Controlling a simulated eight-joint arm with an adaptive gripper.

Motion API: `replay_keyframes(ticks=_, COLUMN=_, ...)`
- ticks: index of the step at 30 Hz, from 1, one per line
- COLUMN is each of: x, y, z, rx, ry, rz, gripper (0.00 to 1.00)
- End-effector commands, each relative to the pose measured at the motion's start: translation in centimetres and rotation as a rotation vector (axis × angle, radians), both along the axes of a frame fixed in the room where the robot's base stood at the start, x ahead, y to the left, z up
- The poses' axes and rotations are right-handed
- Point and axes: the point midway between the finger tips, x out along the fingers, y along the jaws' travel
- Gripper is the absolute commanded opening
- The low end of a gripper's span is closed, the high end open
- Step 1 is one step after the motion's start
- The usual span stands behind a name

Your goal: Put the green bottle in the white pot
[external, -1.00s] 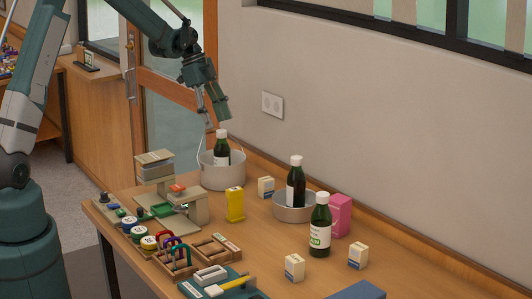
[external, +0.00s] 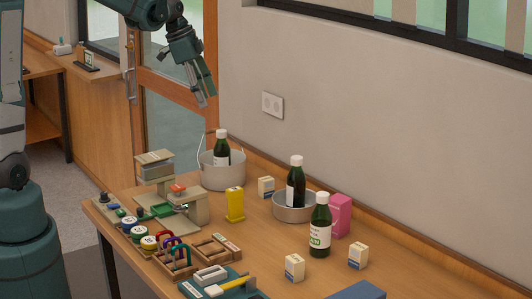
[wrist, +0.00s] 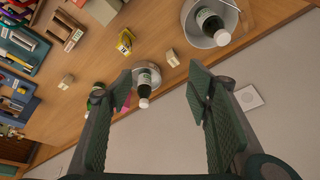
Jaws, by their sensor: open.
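The white pot (external: 222,178), with a raised wire handle, stands at the back of the table near the wall. A dark green bottle (external: 222,152) with a white cap stands inside it; the pot hides its lower part. A second green bottle (external: 296,186) stands in a shallow pale pan (external: 293,213). A third green bottle (external: 320,238) stands on the table in front of the pan. My gripper (external: 207,98) is raised above and slightly left of the pot. In the wrist view my gripper (wrist: 160,72) is open, with nothing between its fingers.
A yellow container (external: 235,204), a pink box (external: 340,215) and small cream cartons (external: 294,267) stand around the bottles. A beige device (external: 185,205), padlocks and trays fill the table's left front. The wall (external: 400,130) runs close behind the table.

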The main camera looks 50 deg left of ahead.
Motion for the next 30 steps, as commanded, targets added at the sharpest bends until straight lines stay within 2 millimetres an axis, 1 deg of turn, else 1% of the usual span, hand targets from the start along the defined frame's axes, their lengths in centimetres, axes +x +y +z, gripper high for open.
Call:
replay_keyframes(ticks=1, x=-1.0, y=-0.8, z=0.5, rx=0.001, ry=-0.003, rz=0.017, gripper=0.5)
replay_keyframes(ticks=12, x=-6.8, y=-4.5, z=3.2, rx=0.004, ry=-0.035, rz=0.17, gripper=0.5)
replay_keyframes(ticks=21, x=-11.7, y=-7.2, z=4.5, rx=-0.007, ry=-0.071, rz=0.291, gripper=0.5)
replay_keyframes(ticks=30, x=-16.6, y=-9.3, z=4.9, rx=-0.029, ry=-0.113, rz=0.405, gripper=0.5)
